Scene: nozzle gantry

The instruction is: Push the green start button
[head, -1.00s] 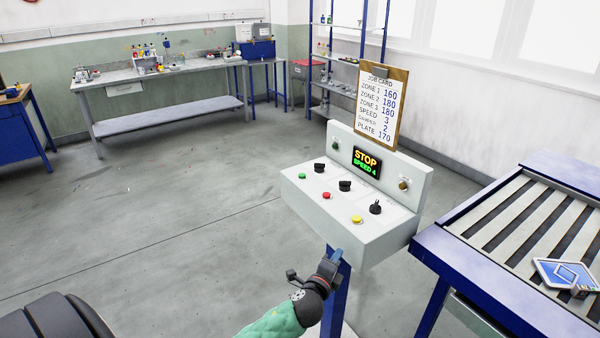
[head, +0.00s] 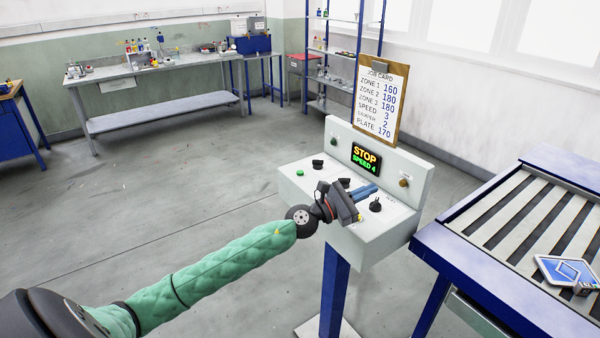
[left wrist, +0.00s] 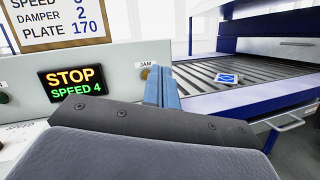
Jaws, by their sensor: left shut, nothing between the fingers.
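The green button (head: 299,172) sits at the left end of the sloped top of the grey control console (head: 372,240). My left gripper (head: 372,188) is shut and empty over the middle of this top, to the right of the green button. Its blue fingers point right towards a black knob. In the left wrist view the shut fingers (left wrist: 162,88) stand in front of the upright panel. The gripper hides the red button. The display (head: 365,158) reads STOP, SPEED 4. My right gripper is not in view.
A job card (head: 381,98) on a clipboard stands above the panel. Black knobs (head: 375,204) stick up from the console top. A slatted blue-framed table (head: 520,228) is close on the right. Open floor (head: 180,205) lies to the left.

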